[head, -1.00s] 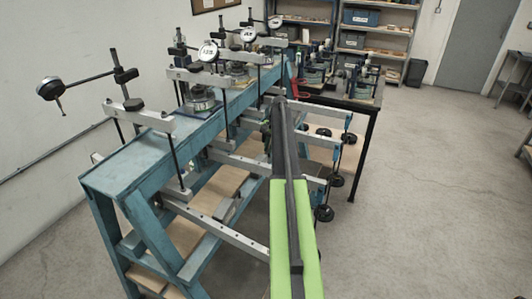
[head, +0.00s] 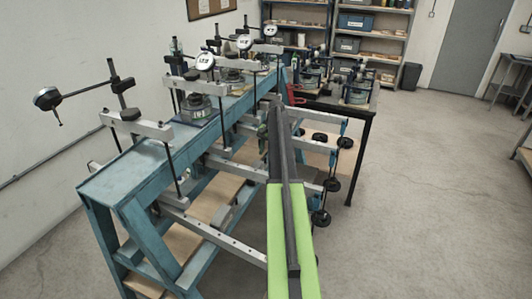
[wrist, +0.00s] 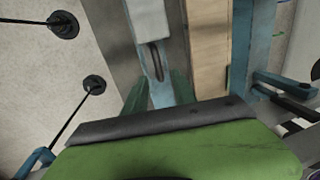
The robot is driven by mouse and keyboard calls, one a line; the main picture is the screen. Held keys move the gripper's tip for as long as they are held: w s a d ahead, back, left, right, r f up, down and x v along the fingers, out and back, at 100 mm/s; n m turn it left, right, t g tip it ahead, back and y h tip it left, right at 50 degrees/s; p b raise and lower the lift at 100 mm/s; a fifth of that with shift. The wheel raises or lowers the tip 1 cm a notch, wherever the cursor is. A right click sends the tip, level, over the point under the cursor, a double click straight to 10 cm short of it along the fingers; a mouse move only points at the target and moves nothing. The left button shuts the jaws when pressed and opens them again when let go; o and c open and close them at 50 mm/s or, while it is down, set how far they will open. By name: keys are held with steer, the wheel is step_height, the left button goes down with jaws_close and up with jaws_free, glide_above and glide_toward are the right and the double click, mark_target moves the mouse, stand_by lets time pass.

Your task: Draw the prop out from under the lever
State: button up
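My gripper (wrist: 159,76) shows two dark green fingers standing apart in the wrist view. A blue upright piece with a dark slot (wrist: 156,62) lies between and beyond them; I see no grip on it. The end of a pale grey bar (wrist: 149,20), seemingly a lever, is just above. In the head view my arm covers most of the gripper, and a bit of green shows beside the levers. Grey levers (head: 232,243) run out from the blue frame (head: 110,185) toward the right. I cannot pick out the prop with certainty in either view.
Black weights (head: 331,184) hang at the lever ends, right of my arm. Dial gauges (head: 205,61) and clamped pots (head: 196,107) stand on the blue bench. A wooden shelf (head: 205,200) lies below. A black-legged table (head: 362,150) stands behind. The floor to the right is clear.

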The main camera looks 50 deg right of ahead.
steer(key=s+d+r+p, duration=0.1)
steer(key=s+r+p, duration=0.2)
steer(key=r+p, duration=1.1)
steer(key=shift+r+p, duration=0.35)
steer(key=shift+r, duration=0.5)
